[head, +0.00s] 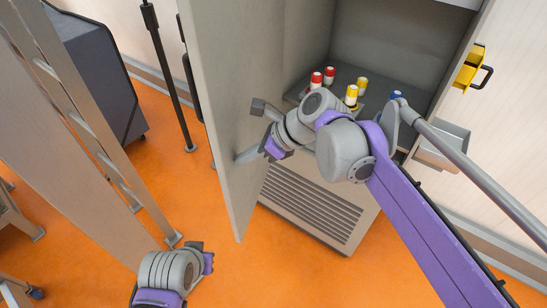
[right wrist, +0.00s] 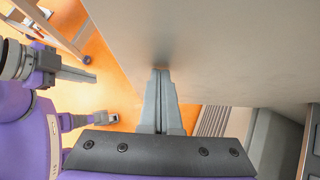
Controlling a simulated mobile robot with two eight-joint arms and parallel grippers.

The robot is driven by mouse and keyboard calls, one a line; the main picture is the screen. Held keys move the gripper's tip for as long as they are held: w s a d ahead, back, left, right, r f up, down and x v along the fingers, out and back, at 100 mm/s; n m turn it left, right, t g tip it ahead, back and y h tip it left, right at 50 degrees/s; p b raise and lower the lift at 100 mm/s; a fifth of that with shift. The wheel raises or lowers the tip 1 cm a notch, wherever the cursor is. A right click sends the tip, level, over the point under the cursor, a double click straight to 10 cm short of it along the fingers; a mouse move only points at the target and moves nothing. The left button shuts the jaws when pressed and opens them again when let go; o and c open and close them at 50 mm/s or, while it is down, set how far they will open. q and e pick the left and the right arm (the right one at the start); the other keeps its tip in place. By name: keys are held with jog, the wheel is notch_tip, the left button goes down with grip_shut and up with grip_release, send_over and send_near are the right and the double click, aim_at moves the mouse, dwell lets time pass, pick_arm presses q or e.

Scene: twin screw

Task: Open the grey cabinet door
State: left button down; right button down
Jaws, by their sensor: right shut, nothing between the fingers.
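The grey cabinet door (head: 225,70) is swung wide open to the left of the grey cabinet (head: 390,45), and the shelf inside is exposed. My right gripper (head: 240,157) is shut and empty, its fingertips at the inner face of the door. In the right wrist view the closed fingertips (right wrist: 160,72) point at the door's broad face (right wrist: 220,45), at or very near its surface. My left gripper (head: 205,254) is low in the head view, apart from the door; its fingers do not show clearly. My right forearm hides part of the cabinet opening.
Red-capped (head: 329,75), yellow-capped (head: 351,96) and blue-capped (head: 396,95) containers stand on the cabinet shelf. A vented panel (head: 310,205) is below. A yellow holder (head: 469,67) is at the right. A metal frame (head: 95,125) stands at the left. Orange floor (head: 300,275) is clear in front.

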jog(key=w+a, duration=0.4)
jog(key=a, duration=0.5)
jog(key=w+a+p, duration=0.1)
jog(key=w+a, duration=0.2)
jog(key=a, duration=0.7)
jog(key=shift+w+a+m, duration=0.2)
jog(key=shift+w+m, duration=0.1)
jog(key=shift+w, duration=0.05)
jog(key=shift+d, duration=0.15)
